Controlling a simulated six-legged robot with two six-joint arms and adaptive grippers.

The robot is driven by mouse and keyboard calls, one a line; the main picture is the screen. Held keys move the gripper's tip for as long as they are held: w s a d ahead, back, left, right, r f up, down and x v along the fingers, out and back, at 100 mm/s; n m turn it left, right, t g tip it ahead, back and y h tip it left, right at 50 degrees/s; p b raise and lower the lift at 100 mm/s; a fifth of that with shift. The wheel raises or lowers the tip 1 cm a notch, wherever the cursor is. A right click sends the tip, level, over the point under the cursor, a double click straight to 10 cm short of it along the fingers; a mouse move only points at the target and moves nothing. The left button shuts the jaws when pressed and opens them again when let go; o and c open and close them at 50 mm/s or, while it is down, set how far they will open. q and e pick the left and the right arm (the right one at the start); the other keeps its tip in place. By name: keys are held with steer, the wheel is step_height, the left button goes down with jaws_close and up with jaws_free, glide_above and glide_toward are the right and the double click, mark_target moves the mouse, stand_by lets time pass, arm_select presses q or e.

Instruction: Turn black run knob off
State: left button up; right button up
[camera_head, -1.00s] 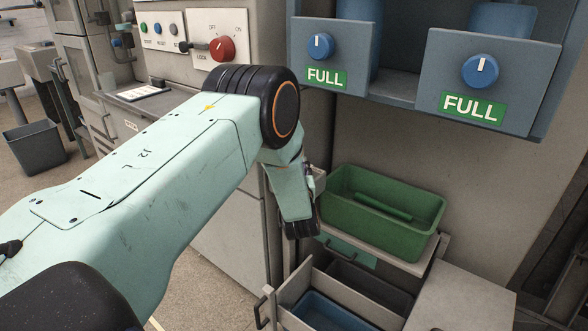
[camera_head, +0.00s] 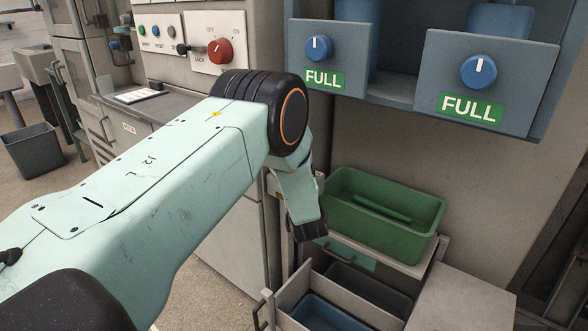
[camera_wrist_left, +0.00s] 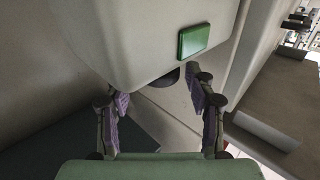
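A small black knob (camera_head: 181,49) sticks out from the pale control panel at the upper left in the head view, left of a red rotary switch (camera_head: 219,51) marked LOCK and ON. I cannot read a RUN label by the black knob. My left arm crosses the head view from the left, and its wrist hangs below and right of the panel, well apart from the black knob. In the left wrist view my left gripper (camera_wrist_left: 160,98) is open, its two fingers spread with nothing held. A dark rounded part (camera_wrist_left: 168,78) shows beyond them, partly hidden. My right gripper is not in view.
A pale block with a green rectangle (camera_wrist_left: 194,40) stands close before the fingers. A green bin (camera_head: 384,235) and open drawers (camera_head: 292,292) lie beside and below my wrist. Blue-grey boxes with blue knobs (camera_head: 319,47) and FULL labels hang at the upper right.

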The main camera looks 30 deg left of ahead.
arm_select(q)
steer(key=shift+o, duration=0.3)
steer(key=v, duration=1.2)
